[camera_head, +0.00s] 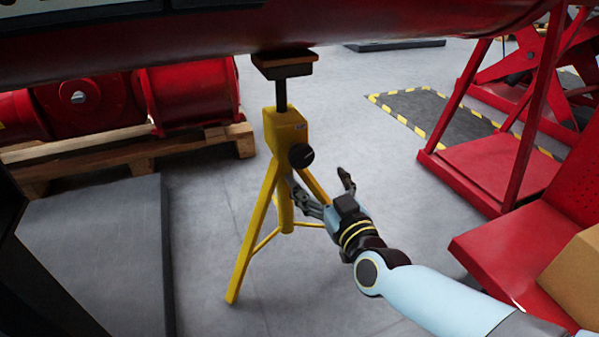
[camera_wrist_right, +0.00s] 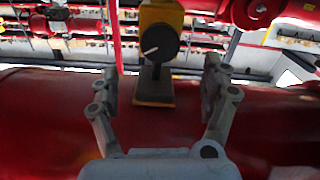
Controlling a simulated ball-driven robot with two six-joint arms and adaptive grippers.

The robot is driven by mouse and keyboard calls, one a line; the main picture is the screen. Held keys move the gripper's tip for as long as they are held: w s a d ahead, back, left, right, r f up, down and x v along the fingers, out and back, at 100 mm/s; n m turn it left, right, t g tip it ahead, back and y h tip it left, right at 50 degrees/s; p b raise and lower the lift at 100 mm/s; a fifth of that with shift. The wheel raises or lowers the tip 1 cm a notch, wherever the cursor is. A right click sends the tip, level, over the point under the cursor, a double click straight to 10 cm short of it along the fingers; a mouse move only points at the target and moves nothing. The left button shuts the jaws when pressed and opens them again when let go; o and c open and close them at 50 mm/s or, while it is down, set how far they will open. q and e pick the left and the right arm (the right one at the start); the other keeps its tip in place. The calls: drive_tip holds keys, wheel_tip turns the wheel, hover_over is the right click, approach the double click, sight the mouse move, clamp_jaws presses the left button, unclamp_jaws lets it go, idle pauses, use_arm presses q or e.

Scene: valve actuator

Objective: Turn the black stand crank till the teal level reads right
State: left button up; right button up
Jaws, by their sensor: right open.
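The black crank (camera_head: 301,156) is a round knob on the side of the yellow tripod stand (camera_head: 284,132). In the right wrist view the crank (camera_wrist_right: 160,43) shows a pale line on its face and sits beyond the fingers, between them in the picture. The stand's black post rises to a block (camera_head: 285,63) under the red cylinder. My right gripper (camera_head: 321,184) is open and empty, just below and right of the crank, apart from it. Its two fingers (camera_wrist_right: 160,85) are spread wide in the wrist view. I cannot make out the teal level. My left gripper is not in view.
The large red cylinder (camera_head: 400,30) hangs across the top. Red machinery lies on a wooden pallet (camera_head: 130,152) at the left. A red frame (camera_head: 500,160) and a cardboard box (camera_head: 572,275) stand at the right. Grey floor around the stand is clear.

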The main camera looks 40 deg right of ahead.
sight(303, 160)
drive_tip(key=b+x, duration=0.1)
drive_tip(key=x, duration=0.5)
drive_tip(key=b+x, duration=0.1)
drive_tip(key=x, duration=0.2)
drive_tip(key=shift+w, duration=0.3)
drive_tip(key=shift+w+d+b, duration=0.15)
drive_tip(key=shift+w+b, duration=0.2)
drive_tip(key=shift+w, duration=0.2)
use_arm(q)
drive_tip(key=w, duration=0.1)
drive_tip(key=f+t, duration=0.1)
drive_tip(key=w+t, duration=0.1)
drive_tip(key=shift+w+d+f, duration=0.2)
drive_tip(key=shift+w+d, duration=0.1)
use_arm(e)
drive_tip(key=c, duration=1.2)
